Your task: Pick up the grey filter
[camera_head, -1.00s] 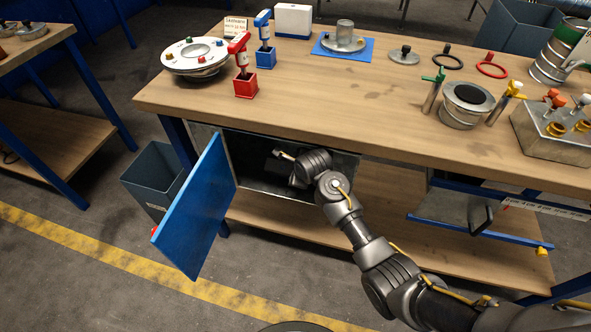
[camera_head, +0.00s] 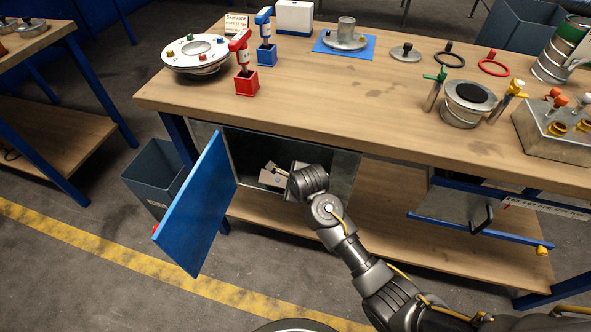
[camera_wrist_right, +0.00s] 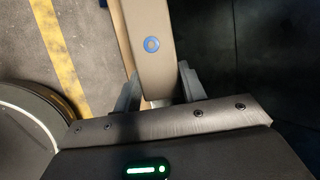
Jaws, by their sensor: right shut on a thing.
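My right gripper (camera_head: 283,177) is at the mouth of the open metal cabinet under the bench. It is shut on a pale grey-tan block (camera_head: 270,179), which I take to be the grey filter. In the right wrist view the block (camera_wrist_right: 148,35) is long, with a blue round mark, and sits between the two fingers (camera_wrist_right: 157,88). My wrist hides part of the block in the head view. My left gripper is not in view.
The cabinet's blue door (camera_head: 200,208) hangs open to the left. The bench top (camera_head: 330,95) above carries a round white fixture (camera_head: 196,54), red and blue holders and metal parts. A dark bin (camera_head: 153,178) stands left. The floor in front is clear.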

